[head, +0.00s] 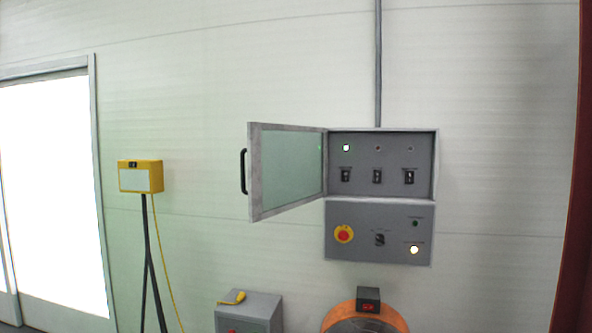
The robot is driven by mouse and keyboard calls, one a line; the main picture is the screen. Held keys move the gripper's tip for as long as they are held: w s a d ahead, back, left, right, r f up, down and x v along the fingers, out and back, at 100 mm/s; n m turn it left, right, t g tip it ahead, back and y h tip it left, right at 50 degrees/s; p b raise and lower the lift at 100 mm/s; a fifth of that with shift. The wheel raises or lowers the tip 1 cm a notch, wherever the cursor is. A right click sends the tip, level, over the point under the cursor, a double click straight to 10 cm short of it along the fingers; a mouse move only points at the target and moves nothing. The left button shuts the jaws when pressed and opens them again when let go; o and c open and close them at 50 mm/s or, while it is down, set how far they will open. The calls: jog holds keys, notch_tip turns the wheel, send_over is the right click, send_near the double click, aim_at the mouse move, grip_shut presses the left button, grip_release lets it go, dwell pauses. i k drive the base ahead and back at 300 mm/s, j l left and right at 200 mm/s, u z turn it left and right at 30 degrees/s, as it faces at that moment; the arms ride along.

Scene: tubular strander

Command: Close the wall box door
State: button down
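The wall box (383,163) is a grey cabinet on the white wall, right of the middle in the head view. Its door (290,172) has a grey frame and a greenish glass pane. The door is hinged on the box's left side and stands wide open, swung out to the left. A black handle (244,171) is on the door's free left edge. Inside the box are a lit white lamp (346,148), two dark round parts and three black switches. My gripper is not in view.
Below the box is a grey panel (400,245) with a red emergency button and a lit lamp. A yellow box (140,176) on a dark stand is at left. A grey cabinet (262,306) and an orange round machine (396,316) stand below.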

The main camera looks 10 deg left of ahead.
aim_at(254, 194)
jog(key=i+j+z, duration=0.1)
jog(key=j, duration=0.3)
jog(key=i+j, duration=0.2)
jog(key=j, duration=0.2)
jog(key=i+j+z, duration=0.15)
jog(key=j, duration=0.6)
jog(key=i+j+z, duration=0.15)
jog(key=j, duration=0.3)
jog(key=i+j, duration=0.1)
jog(key=j, duration=0.3)
jog(key=j+z, duration=0.15)
jog(key=k+j, duration=0.05)
jog(key=j, duration=0.05)
